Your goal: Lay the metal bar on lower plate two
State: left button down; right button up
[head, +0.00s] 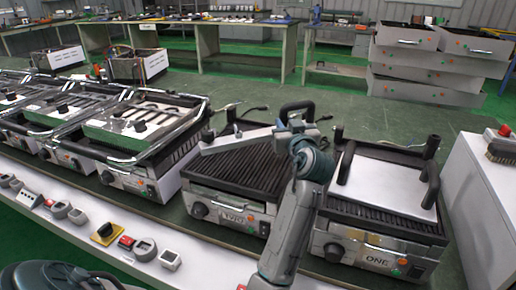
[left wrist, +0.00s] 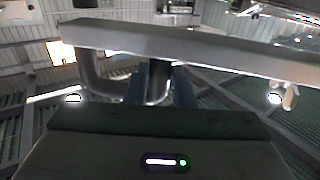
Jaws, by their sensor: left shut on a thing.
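The metal bar (head: 236,139), long and pale grey, is above lower plate two (head: 240,174), the black ribbed plate of the grill labelled TWO. My left gripper (head: 296,122) is at the bar's right part, shut on it; its exact grip is partly hidden by my wrist. In the left wrist view the bar (left wrist: 190,52) crosses the top of the picture, with a curved handle below its left part, and the fingers of my left gripper (left wrist: 160,85) reach up to it. Whether the bar touches the plate is unclear. My right gripper is not in view.
The grill labelled ONE (head: 375,235) stands at the right, with a pale top plate and black handles. More grills (head: 140,135) stand at the left. Several small switches and boxes (head: 145,249) lie on the front white ledge. A white cabinet (head: 490,190) is at far right.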

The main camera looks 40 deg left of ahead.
pick_arm(q)
jog(key=f, duration=0.4)
jog(key=shift+s+d+f, duration=0.1)
jog(key=shift+s+d, duration=0.1)
jog(key=shift+s, duration=0.05)
jog(key=shift+w+f, duration=0.1)
jog(key=shift+f, duration=2)
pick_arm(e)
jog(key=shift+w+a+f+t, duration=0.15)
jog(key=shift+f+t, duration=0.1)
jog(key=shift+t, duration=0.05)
pick_arm(q)
jog(key=shift+f+b, duration=0.1)
jog(key=shift+b, duration=0.25)
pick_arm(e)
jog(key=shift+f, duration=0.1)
pick_arm(q)
jog(key=c, duration=1.2)
grip_release()
jog(key=shift+c, duration=0.2)
